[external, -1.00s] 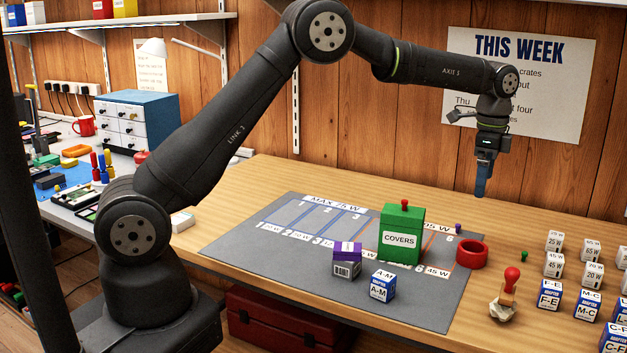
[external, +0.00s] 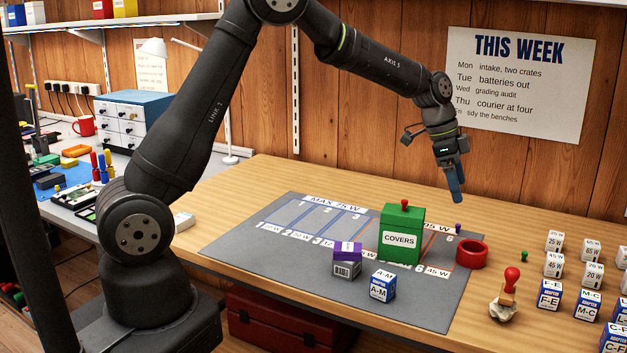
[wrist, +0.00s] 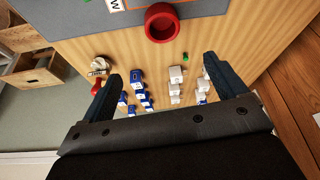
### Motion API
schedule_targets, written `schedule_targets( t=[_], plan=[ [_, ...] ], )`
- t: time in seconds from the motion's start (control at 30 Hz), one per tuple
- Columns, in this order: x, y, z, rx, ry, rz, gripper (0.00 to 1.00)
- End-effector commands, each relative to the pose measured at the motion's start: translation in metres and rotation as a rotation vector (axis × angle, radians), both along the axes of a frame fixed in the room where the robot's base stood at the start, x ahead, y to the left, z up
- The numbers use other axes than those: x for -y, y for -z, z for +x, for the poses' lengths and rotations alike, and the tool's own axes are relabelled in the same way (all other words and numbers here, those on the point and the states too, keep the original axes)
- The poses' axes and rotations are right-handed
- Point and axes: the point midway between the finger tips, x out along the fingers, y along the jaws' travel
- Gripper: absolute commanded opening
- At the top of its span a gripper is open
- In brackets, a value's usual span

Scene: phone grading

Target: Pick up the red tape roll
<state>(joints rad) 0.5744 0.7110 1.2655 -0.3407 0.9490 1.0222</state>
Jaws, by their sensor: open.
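The red tape roll (external: 471,254) is a short red ring lying flat at the right edge of the grey mat, right of the green COVERS box (external: 401,234). It also shows in the wrist view (wrist: 163,23) at the top centre, beyond the fingertips. My gripper (external: 456,198) hangs in the air above and behind the roll, tilted, with its fingers pointing down. In the wrist view its two fingers (wrist: 160,72) are spread wide with nothing between them. The roll's whole ring is visible in both views.
The grey mat (external: 240,243) holds an A-M adapter box (external: 383,286) and a purple-topped box (external: 346,259). A red-handled stamp (external: 506,292) stands in front of the roll. Several white and blue adapter boxes (external: 587,304) and a small green peg (external: 525,256) are to the right.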

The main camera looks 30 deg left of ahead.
Motion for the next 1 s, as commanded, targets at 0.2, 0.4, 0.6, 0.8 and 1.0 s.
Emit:
schedule_targets(
  t=[0.2, 0.4, 0.6, 0.8, 1.0],
  plan=[
    [0.0, 0.017, -0.001, 0.005, -0.023, -0.027, 0.9],
    [0.016, 0.057, 0.002, 0.005, -0.022, -0.024, 0.9],
    [0.032, 0.094, 0.005, 0.006, -0.022, -0.025, 0.9],
    [0.039, 0.112, 0.007, 0.007, -0.023, -0.026, 0.9],
    [0.044, 0.128, 0.009, 0.006, -0.022, -0.025, 0.9]
  ],
)
